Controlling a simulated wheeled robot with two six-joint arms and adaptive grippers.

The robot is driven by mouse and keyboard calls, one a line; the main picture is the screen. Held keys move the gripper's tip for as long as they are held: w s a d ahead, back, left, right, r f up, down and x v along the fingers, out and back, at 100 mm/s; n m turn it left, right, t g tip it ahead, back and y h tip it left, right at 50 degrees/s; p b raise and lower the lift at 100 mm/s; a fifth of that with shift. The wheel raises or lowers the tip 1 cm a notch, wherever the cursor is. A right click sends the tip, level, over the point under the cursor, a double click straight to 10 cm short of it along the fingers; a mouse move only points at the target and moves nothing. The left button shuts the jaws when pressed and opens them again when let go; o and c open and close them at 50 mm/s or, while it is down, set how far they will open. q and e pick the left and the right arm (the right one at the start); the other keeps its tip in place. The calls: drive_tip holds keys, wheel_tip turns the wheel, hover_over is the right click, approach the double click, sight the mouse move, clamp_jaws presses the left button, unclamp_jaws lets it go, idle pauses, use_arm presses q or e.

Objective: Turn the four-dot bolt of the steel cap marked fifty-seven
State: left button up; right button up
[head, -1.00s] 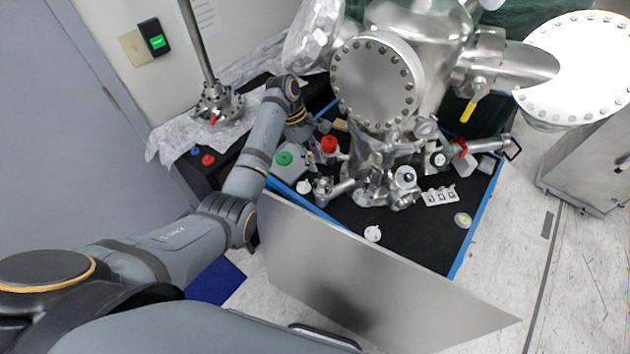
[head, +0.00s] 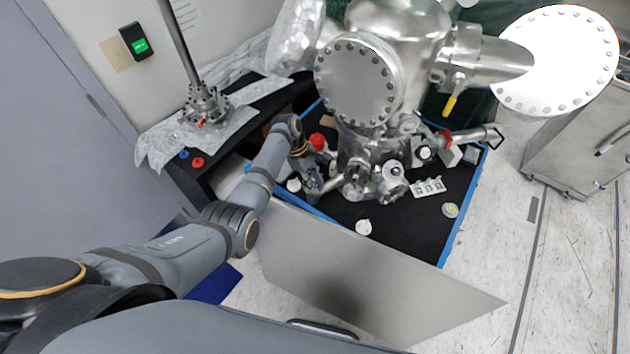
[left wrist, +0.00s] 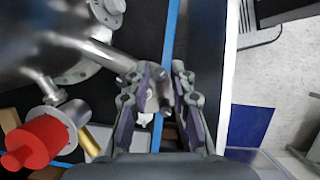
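My left gripper (head: 312,182) is at the left end of a short steel side pipe low on the vacuum chamber (head: 385,60). In the left wrist view the gripper (left wrist: 158,72) is open, its two fingers apart. A steel flange or cap end (left wrist: 156,88) shows between and behind the fingers; I cannot tell whether they touch it. No number fifty-seven and no dot marks can be read in either view, so I cannot tell which cap it is. The bolts there are partly hidden by the fingers. My right gripper is not in view.
A red knob (head: 318,141) stands close beside my left wrist, also in the wrist view (left wrist: 35,145). White round pieces (head: 363,227), a small grey tray (head: 428,187) and a round tin (head: 450,210) lie on the black mat (head: 400,235). A metal panel (head: 350,275) stands in front.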

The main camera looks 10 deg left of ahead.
use_arm(q)
clamp_jaws()
drive_tip(key=m+b, duration=0.1)
drive_tip(key=m, duration=0.1)
drive_tip(key=m+g+b, duration=0.1)
drive_tip(key=m, duration=0.1)
drive_tip(key=shift+w+d+f+m+g+y+b, duration=0.1)
drive_tip(key=shift+w+m+g+y+b, duration=0.05)
drive_tip(key=shift+m+g+y+b, duration=0.2)
drive_tip(key=m+y+b, duration=0.1)
drive_tip(key=m+b, duration=0.1)
drive_tip(key=m+g+b, duration=0.1)
drive_tip(key=m+b, duration=0.1)
drive_tip(key=m, duration=0.1)
drive_tip(key=shift+d+m+y, duration=0.15)
drive_tip(key=shift+m+y, duration=0.1)
drive_tip(key=shift+y, duration=0.1)
drive_tip(key=m+y+b, duration=0.1)
drive_tip(key=m, duration=0.2)
drive_tip(key=shift+m+g+b, duration=0.3)
drive_tip(key=shift+g+b, duration=0.05)
drive_tip(key=shift+b, duration=0.05)
drive_tip(key=shift+d+m+y+b, duration=0.15)
drive_tip(key=shift+m+y, duration=0.3)
drive_tip(key=shift+m, duration=0.45)
drive_tip(key=shift+a+m+y+b, duration=0.15)
drive_tip(key=shift+m+y, duration=0.3)
drive_tip(key=shift+m, duration=0.45)
drive_tip(key=shift+d, duration=0.1)
